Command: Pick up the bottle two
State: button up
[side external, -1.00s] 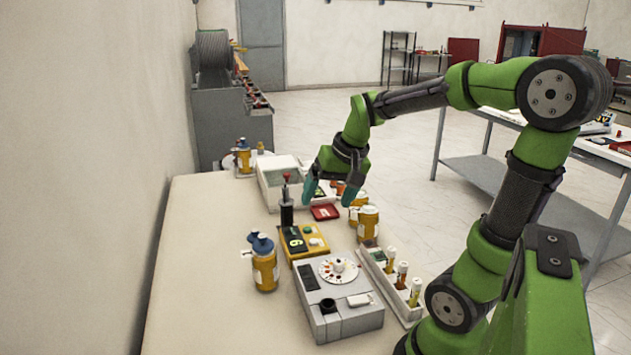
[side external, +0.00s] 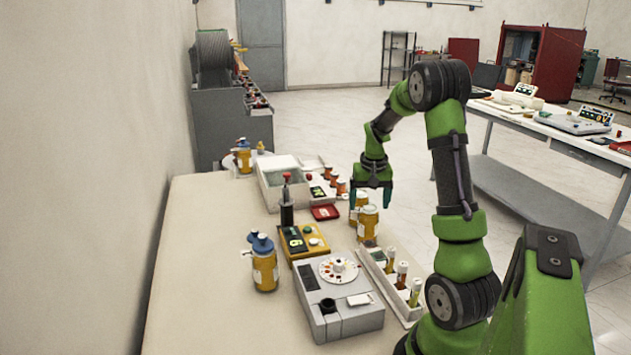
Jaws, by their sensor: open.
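Two amber bottles with white labels stand close together at the right edge of the bench: a nearer bottle (side external: 368,224) and a farther bottle (side external: 359,203). Another amber bottle with a blue top (side external: 264,263) stands at the front left. A further blue-topped amber bottle (side external: 243,157) stands at the far end. I cannot tell which of these is bottle two. My gripper (side external: 371,194) is open and points down, just above or behind the pair at the right edge. Its fingers hold nothing visible. The farther bottle is partly hidden by the nearer one.
A grey instrument (side external: 339,305), a yellow device (side external: 303,242) and a rack of vials (side external: 392,280) stand near the pair. A white box instrument (side external: 284,185) and a red tray (side external: 325,212) lie beyond. The bench's left side (side external: 190,270) is clear.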

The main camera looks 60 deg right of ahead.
aim_at(368, 219)
jog(key=f, duration=0.2)
jog(key=d+f, duration=0.1)
jog(key=f, duration=0.4)
jog(key=shift+w+d+f, duration=0.15)
jog(key=c, duration=1.2)
jog(key=shift+c, duration=0.5)
